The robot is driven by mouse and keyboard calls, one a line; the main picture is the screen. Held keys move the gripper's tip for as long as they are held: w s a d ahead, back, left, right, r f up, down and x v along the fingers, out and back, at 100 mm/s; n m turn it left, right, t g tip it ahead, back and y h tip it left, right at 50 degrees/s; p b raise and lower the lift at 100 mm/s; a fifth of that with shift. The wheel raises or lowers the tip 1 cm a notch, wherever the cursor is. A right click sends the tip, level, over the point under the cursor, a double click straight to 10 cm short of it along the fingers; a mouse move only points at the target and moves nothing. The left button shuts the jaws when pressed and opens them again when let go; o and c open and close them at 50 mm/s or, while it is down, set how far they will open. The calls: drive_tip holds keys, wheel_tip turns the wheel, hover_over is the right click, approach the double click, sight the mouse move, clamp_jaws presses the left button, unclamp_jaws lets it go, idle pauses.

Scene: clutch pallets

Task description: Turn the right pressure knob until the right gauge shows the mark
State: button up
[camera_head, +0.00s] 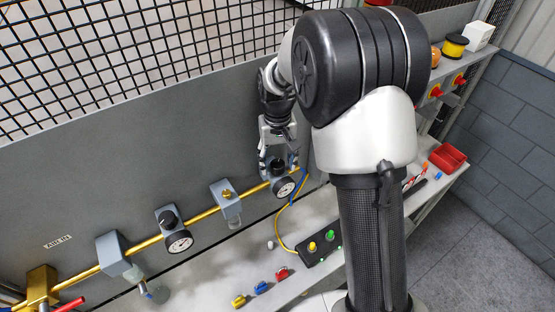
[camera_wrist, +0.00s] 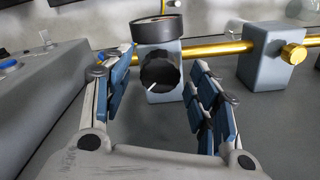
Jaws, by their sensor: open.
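The right pressure knob (camera_wrist: 160,72) is black and round with a white pointer line, on a grey regulator block (camera_wrist: 167,97) in the wrist view. The right gauge (camera_head: 285,187) has a white face and a black rim in the head view; its needle and mark are too small to read. In the wrist view only the side of this gauge (camera_wrist: 158,29) shows clearly. My gripper (camera_head: 279,158) is open at the right regulator. In the wrist view its blue-padded fingers (camera_wrist: 162,65) are on either side of the knob, with gaps visible; contact is not apparent.
A brass pipe (camera_head: 150,242) runs along the grey panel. A left knob (camera_head: 167,218) and left gauge (camera_head: 180,241) sit on it, with a valve block (camera_head: 226,200) between the regulators. A control box (camera_head: 320,243) and several coloured small parts lie on the shelf below.

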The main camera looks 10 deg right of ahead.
drive_tip(key=c, duration=1.1)
drive_tip(key=shift+o, duration=0.2)
drive_tip(key=shift+n, duration=0.4)
drive_tip(key=n+b, duration=0.1)
drive_tip(key=n, duration=0.3)
drive_tip(key=shift+n+b, duration=0.5)
drive_tip(key=shift+n, duration=1.8)
drive_tip(key=o, duration=1.1)
drive_tip(key=shift+c, duration=0.2)
